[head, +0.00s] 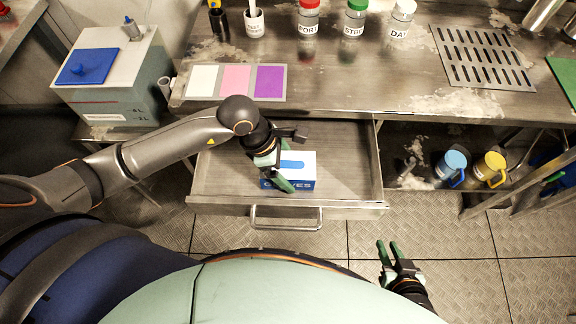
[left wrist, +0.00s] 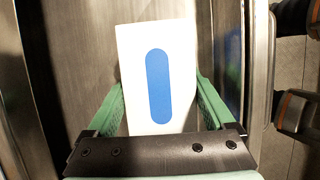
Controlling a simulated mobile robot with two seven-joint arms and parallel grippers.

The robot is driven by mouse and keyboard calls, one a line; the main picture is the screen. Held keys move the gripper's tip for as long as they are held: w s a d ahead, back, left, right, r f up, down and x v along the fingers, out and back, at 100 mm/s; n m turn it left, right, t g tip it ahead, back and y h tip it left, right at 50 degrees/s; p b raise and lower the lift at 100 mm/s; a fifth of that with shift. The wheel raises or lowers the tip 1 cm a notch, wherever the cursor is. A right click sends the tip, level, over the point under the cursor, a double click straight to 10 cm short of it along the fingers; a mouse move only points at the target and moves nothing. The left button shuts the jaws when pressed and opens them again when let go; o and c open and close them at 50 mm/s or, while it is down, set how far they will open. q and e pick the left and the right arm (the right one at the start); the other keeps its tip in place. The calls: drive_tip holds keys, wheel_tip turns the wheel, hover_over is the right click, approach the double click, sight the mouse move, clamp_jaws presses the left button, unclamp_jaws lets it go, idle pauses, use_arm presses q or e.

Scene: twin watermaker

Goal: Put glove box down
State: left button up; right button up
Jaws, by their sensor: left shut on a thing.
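The glove box (head: 301,160) is a white and blue carton with a blue oval on its top. It is inside the open drawer (head: 341,170), near the drawer's middle. My left gripper (head: 279,173) reaches into the drawer over the box. In the left wrist view the glove box (left wrist: 158,80) sits between the green fingers, which press on its two sides. I cannot tell whether its underside touches the drawer floor. My right gripper (head: 388,252) is over the floor at the lower right, its green fingers apart and nothing between them.
The drawer handle (head: 286,222) faces me. The counter above holds colour cards (head: 235,81), labelled bottles (head: 309,18) and a slotted metal plate (head: 482,57). The drawer has free room left and right of the box.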

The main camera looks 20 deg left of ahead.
use_arm(q)
drive_tip(key=shift+f, duration=0.1)
drive_tip(key=shift+f, duration=0.15)
drive_tip(key=o, duration=1.3)
drive_tip(key=shift+c, duration=0.2)
drive_tip(key=shift+r, duration=0.3)
drive_tip(key=v, duration=1.1)
drive_tip(key=shift+s+a+r, duration=0.1)
drive_tip(key=shift+a+r, duration=0.1)
drive_tip(key=shift+r, duration=0.15)
